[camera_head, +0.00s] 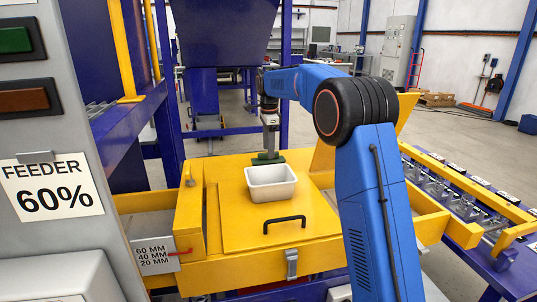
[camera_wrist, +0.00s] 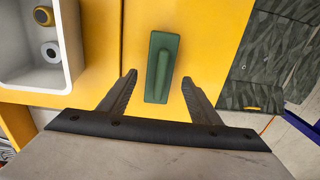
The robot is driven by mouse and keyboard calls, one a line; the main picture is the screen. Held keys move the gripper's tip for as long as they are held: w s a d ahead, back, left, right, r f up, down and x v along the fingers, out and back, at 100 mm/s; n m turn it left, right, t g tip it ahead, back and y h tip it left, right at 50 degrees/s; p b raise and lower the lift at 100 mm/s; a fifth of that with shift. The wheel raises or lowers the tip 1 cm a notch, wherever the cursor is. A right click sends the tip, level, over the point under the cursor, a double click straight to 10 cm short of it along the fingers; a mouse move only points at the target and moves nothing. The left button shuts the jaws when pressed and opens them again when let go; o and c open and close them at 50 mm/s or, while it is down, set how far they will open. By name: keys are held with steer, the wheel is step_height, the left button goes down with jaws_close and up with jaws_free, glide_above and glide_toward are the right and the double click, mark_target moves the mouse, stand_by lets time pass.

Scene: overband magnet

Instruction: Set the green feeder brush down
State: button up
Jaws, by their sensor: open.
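The green feeder brush (camera_wrist: 161,67) lies on the yellow machine top, seen from above in the wrist view with its raised handle along its length. In the head view the green brush (camera_head: 268,158) shows just behind the white bin, under my gripper. My gripper (camera_wrist: 160,88) is open, its two dark fingers apart on either side of the brush's near end, with nothing clamped between them. In the head view my gripper (camera_head: 269,150) points down over the brush, its fingertips too small to make out.
A white bin (camera_head: 249,182) stands close in front of the brush. In the wrist view the bin (camera_wrist: 72,88) holds a yellow and a white round piece. A black handle (camera_head: 284,224) rises from the yellow lid (camera_head: 240,238). A dark patterned surface (camera_wrist: 262,62) lies right of the yellow top.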

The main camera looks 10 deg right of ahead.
step_height(320, 180, up, 9)
steer(key=s+d+r+n+t, duration=0.1)
steer(key=s+d+n, duration=0.15)
steer(key=s, duration=0.75)
steer(key=s+d+r+n, duration=0.1)
steer(key=s+n, duration=0.2)
steer(key=s, duration=0.6)
steer(key=s+d+r+n+t, duration=0.1)
steer(key=s+n, duration=0.2)
steer(key=s, duration=0.7)
steer(key=s+f+n, duration=0.3)
steer(key=s+f, duration=0.3)
steer(key=s, duration=0.3)
steer(key=s+d+f+n+t, duration=0.1)
steer(key=s+f+n, duration=0.2)
steer(key=s, duration=0.6)
steer(key=s+d+f+n+t, duration=0.1)
steer(key=s+f+n, duration=0.2)
steer(key=s+f, duration=0.5)
steer(key=shift+s+d+f, duration=0.25)
steer(key=shift+s+f, duration=0.1)
steer(key=shift+s, duration=0.35)
steer(key=shift+n, duration=0.25)
